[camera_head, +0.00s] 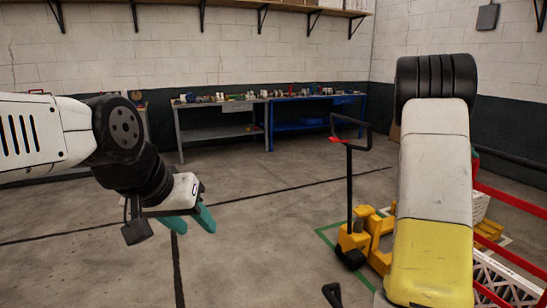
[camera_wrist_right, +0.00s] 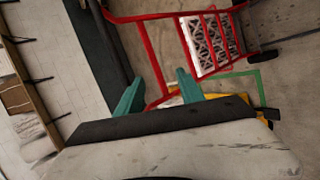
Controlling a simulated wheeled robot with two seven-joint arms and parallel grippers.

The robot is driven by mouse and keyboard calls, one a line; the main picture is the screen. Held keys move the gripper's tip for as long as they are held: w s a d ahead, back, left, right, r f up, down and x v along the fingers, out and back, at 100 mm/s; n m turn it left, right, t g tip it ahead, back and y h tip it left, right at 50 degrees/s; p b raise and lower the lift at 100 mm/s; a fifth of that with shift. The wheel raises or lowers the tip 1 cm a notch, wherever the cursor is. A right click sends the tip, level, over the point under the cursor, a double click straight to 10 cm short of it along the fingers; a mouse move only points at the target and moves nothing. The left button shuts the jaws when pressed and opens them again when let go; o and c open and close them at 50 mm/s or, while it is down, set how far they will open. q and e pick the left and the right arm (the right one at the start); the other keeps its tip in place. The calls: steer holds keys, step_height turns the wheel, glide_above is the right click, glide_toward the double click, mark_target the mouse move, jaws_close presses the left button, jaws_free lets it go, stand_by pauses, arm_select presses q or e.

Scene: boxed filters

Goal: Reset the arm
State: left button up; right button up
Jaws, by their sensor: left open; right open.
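My left arm comes in from the left in the head view. Its gripper (camera_head: 190,219) has teal fingers that point down and right over bare floor, and it is open and empty. Beyond the fingers in that view is a red-framed cart (camera_wrist_right: 150,58).
A yellow pallet jack (camera_head: 357,240) with a black handle stands on the floor beside my right arm. Red rails (camera_head: 511,198) and white crates (camera_head: 508,283) are at the right edge. A grey workbench (camera_head: 217,132) and a blue workbench (camera_head: 312,127) stand at the back wall. The middle floor is clear.

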steer(key=s+a+t+y, duration=0.2)
steer(key=s+a+y, duration=0.2)
steer(key=s+a, duration=0.5)
steer(key=s+a+t+y, duration=0.2)
steer(key=s+a, duration=0.8)
steer(key=a, duration=1)
steer(key=s+a+f+t+y, duration=0.1)
steer(key=s+a+y, duration=0.6)
steer(key=a, duration=0.8)
steer(key=shift+s+m+t, duration=0.3)
steer(key=shift+s+t, duration=0.2)
steer(key=shift+s, duration=0.7)
steer(key=shift+c, duration=1)
steer(key=shift+d, duration=0.1)
